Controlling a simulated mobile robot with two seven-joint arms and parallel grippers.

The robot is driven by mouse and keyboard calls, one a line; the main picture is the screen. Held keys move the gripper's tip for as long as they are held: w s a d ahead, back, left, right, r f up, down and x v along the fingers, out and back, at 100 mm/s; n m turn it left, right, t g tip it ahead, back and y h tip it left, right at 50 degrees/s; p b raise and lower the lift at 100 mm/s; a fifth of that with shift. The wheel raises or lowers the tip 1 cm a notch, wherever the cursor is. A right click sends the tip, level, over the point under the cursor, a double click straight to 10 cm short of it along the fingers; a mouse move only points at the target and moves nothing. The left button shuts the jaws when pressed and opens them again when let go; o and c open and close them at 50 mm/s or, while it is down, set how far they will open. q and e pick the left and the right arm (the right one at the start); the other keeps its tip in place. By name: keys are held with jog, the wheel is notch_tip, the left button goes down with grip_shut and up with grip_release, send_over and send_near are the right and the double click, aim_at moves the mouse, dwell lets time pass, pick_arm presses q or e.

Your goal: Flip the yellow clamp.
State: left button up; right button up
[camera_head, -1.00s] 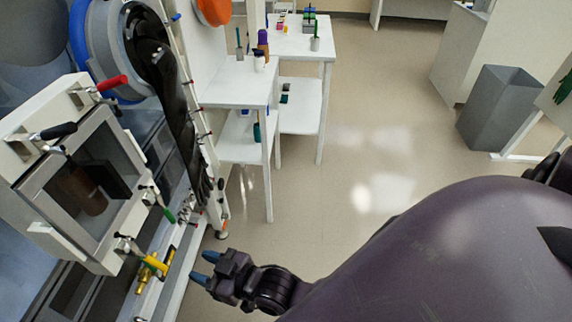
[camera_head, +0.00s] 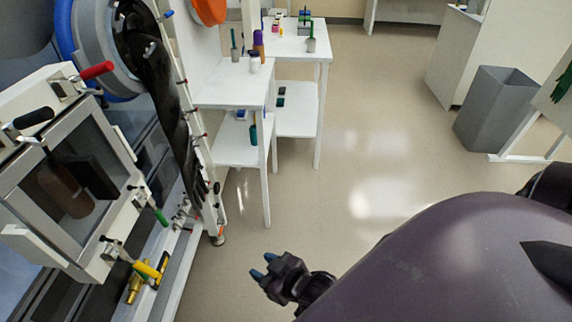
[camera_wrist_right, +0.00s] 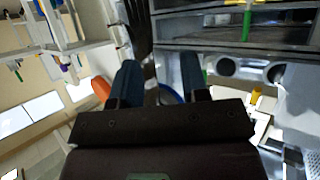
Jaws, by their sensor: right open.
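The yellow clamp (camera_head: 147,269) has a short yellow handle with a dark end. It sits at the lower right corner of the framed window box, at the lower left of the head view. A brass-coloured fitting (camera_head: 134,291) is close below it. My right gripper (camera_head: 262,265) is to the right of the clamp, over the floor, open and empty, with its blue fingertips pointing left. The blue fingers also show in the wrist view (camera_wrist_right: 160,88), apart with nothing between them. I cannot tell which yellow part in that view is the clamp. My left gripper is not in view.
White shelf tables (camera_head: 230,86) stand ahead. A grey bin (camera_head: 497,110) stands at right. The floor between is clear.

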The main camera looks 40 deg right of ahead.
jog(key=s+d+f+m+h+b, duration=0.1)
jog(key=s+d+f, duration=0.2)
jog(key=d, duration=0.1)
jog(key=shift+s+f+g+h, duration=0.15)
jog(key=shift+f+g+h, duration=0.15)
jog(key=shift+f+g, duration=0.1)
